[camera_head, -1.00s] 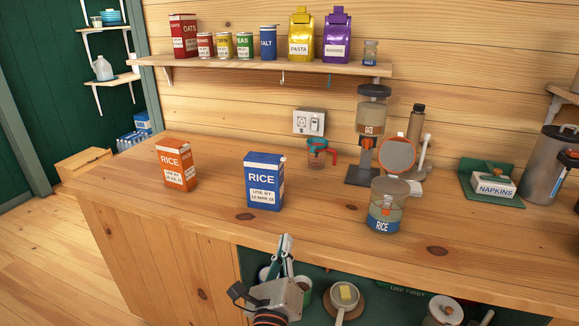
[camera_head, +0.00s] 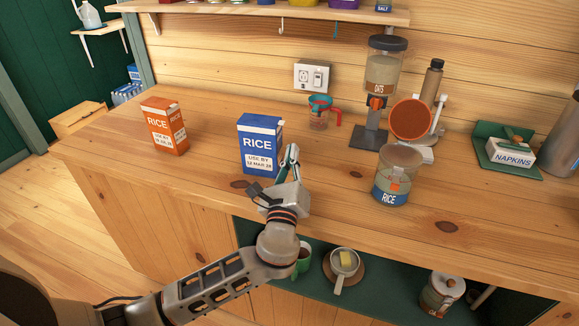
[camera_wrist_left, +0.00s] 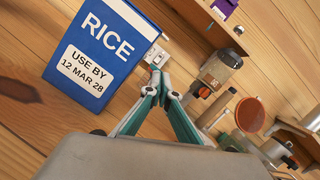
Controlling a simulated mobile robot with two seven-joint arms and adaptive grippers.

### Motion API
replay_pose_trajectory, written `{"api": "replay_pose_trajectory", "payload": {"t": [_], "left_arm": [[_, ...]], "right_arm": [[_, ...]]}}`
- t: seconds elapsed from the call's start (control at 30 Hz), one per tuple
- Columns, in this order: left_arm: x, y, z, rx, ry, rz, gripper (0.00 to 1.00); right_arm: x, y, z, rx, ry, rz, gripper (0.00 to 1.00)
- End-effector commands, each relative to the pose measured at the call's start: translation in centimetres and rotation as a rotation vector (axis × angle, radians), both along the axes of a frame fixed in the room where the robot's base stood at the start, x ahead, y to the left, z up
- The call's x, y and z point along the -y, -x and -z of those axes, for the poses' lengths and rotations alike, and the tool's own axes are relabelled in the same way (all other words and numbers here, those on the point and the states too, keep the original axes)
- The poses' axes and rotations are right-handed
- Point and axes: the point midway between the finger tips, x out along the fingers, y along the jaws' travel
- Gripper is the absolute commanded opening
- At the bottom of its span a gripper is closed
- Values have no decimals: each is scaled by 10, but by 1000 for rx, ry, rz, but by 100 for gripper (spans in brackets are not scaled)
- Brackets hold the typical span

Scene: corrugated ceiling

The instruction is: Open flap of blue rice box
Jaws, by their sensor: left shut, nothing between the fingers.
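The blue rice box (camera_head: 260,146) stands upright on the wooden counter, with a white label reading "USE BY 12 MAR 28". Its top looks closed in the head view. In the left wrist view the blue box (camera_wrist_left: 95,45) fills the upper left, with its top edge at the upper right of it. My left gripper (camera_head: 292,150) is at the box's right front side, with its fingers pointing up. The fingers (camera_wrist_left: 160,80) are shut and empty, beside the box's right side; I cannot tell whether they touch it. My right gripper is not in view.
An orange rice box (camera_head: 164,126) stands to the left. A rice jar (camera_head: 397,177), an oats dispenser (camera_head: 384,90), a measuring cup (camera_head: 320,111) and a round orange-faced item (camera_head: 410,119) stand to the right. A shelf (camera_head: 270,9) runs above.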

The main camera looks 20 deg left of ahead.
Motion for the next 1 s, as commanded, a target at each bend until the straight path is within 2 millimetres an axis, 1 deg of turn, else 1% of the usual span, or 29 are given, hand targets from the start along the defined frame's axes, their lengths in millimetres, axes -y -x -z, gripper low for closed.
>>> {"api": "replay_pose_trajectory", "payload": {"t": [0.03,0.1,0.2,0.4,0.83,1.0], "left_arm": [[-2,-11,-4,2,-1,0,0],[-4,-22,-7,3,0,-1,0],[-13,-18,-24,3,-1,1,0],[-21,-17,-37,0,1,0,0],[-23,-16,-39,-1,1,0,0],[-22,-21,-40,0,14,-1,0]], "right_arm": [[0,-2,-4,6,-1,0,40],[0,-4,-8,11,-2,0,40],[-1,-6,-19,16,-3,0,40],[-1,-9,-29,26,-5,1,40],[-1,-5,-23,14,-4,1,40],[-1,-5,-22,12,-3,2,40]]}}
